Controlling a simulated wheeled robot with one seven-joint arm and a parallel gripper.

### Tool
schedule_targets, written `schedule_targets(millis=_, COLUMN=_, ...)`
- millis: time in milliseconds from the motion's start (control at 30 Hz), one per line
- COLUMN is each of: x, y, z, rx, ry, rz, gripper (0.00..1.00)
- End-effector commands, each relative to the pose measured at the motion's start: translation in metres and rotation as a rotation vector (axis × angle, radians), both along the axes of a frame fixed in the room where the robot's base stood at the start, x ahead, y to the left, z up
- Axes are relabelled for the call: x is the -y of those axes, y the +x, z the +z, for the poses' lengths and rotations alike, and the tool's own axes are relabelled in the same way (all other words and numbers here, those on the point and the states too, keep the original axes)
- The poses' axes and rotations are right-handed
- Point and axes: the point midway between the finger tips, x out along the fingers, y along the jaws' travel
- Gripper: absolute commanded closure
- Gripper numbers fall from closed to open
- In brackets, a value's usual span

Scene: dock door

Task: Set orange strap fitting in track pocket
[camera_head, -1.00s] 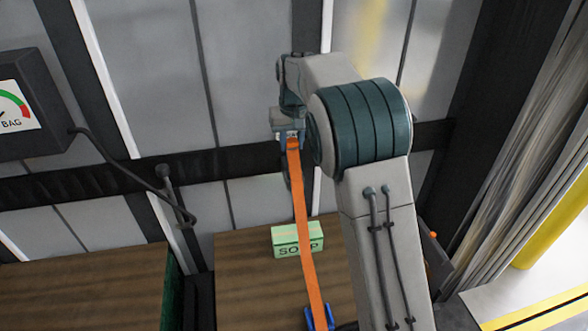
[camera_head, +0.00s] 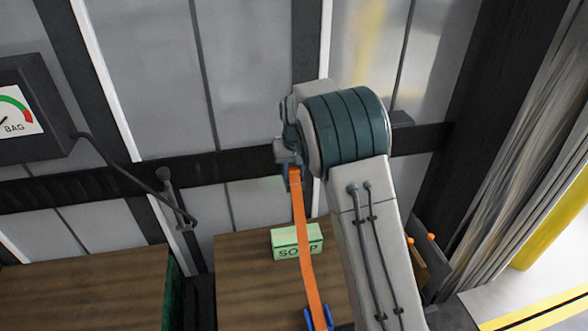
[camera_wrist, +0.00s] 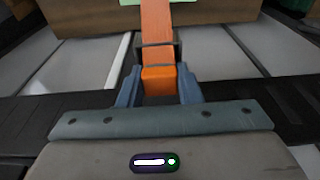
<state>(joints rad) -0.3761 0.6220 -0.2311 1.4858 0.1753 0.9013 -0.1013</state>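The orange strap fitting (camera_wrist: 158,79) sits between the two blue-grey fingers of my gripper (camera_wrist: 159,92) in the wrist view, with a finger against each side. The strap also shows in the wrist view (camera_wrist: 155,22). I cannot make out the track pocket; my arm covers part of the track.
A green soap box (camera_head: 286,243) stands on a brown wooden crate (camera_head: 240,290) below my gripper. Another brown crate (camera_head: 80,290) is at lower left. A dark gauge box (camera_head: 30,110) with a cable hangs at left. Curtain strips (camera_head: 520,140) hang at right.

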Motion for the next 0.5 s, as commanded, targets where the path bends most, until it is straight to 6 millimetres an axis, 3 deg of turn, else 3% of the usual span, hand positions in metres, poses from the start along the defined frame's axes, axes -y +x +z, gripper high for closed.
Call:
schedule_targets(millis=33, x=0.000, y=0.000, z=0.000, rx=0.000, ry=0.000, rz=0.000, gripper=0.55)
schedule_targets(millis=67, x=0.000, y=0.000, z=0.000, rx=0.000, ry=0.000, rz=0.000, gripper=0.48)
schedule_targets(millis=367, x=0.000, y=0.000, z=0.001, rx=0.000, ry=0.000, rz=0.000, gripper=0.48)
schedule_targets(millis=500, x=0.000, y=-0.001, z=0.012, rx=0.003, ry=0.001, rz=0.000, gripper=0.48)
